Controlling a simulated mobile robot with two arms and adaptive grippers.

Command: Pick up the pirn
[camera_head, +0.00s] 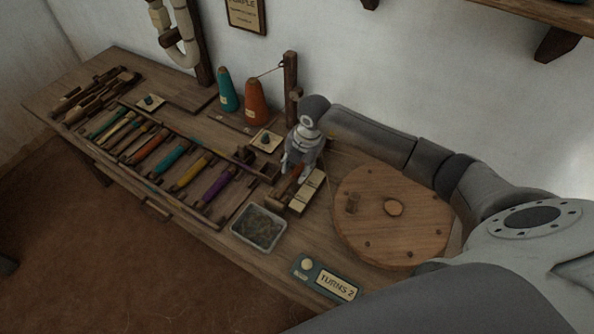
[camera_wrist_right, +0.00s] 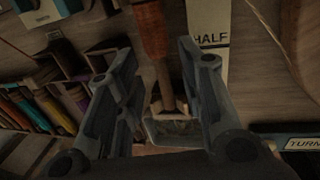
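A pirn with orange-brown thread and a bare wooden shaft (camera_wrist_right: 152,32) lies between the two fingers of my right gripper (camera_wrist_right: 158,62) in the right wrist view. The fingers stand apart with a gap on each side of the shaft; I see no contact. In the head view my right gripper (camera_head: 295,172) points down, low over the small wooden holder, and partly hides this pirn (camera_head: 287,188). My left gripper is not in view.
Several coloured pirns lie in a rack (camera_head: 165,160) to the left. A metal tray (camera_head: 258,229), a labelled card (camera_head: 308,192), a round wooden disc (camera_head: 372,240) and a "TURNS 2" sign (camera_head: 327,279) are close by. Two thread cones (camera_head: 257,102) and a post (camera_head: 290,85) stand behind.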

